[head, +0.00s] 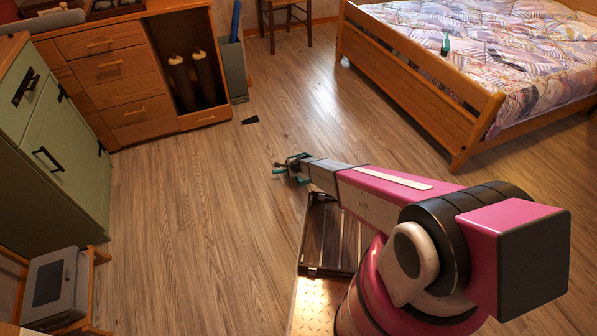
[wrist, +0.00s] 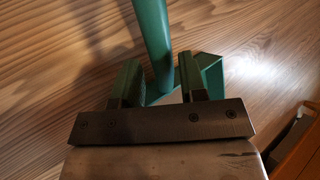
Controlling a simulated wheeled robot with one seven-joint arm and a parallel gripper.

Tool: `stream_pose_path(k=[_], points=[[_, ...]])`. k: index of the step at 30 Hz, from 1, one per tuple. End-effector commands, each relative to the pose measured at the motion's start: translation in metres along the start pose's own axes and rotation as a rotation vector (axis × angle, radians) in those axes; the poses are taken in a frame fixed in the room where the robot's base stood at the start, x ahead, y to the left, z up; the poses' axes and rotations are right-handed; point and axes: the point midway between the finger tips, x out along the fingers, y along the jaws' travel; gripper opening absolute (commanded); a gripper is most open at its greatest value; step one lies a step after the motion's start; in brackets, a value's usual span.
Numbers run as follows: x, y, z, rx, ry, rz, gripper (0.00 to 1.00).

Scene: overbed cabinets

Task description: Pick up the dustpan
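The green dustpan is seen close up in the wrist view. Its long round handle (wrist: 153,35) comes down from the top edge, and its angular pan part (wrist: 211,75) shows behind the right finger. My gripper (wrist: 160,78) is open, with one finger on each side of the handle's lower end. Gaps show between handle and fingers, and I cannot tell how deep the handle sits between them. In the head view my gripper (head: 290,169) is low over the floor, with small teal bits of the dustpan (head: 279,171) beside it. The rest is hidden by the gripper.
A wooden desk (head: 115,85) stands at the back left, with a grey bin (head: 234,70) beside it. A green cabinet (head: 55,150) is at left, a wooden bed (head: 420,85) at right. A small dark flat thing (head: 250,120) lies on the floor.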

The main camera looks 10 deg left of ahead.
Motion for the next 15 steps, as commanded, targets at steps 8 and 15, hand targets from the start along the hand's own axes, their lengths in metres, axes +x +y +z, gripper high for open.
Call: stream_pose_path(k=[8, 15], points=[[0.039, -0.002, 0.000, 0.000, 0.000, 0.000, 0.38], [0.048, -0.002, 0.001, 0.000, 0.001, 0.000, 0.38]])
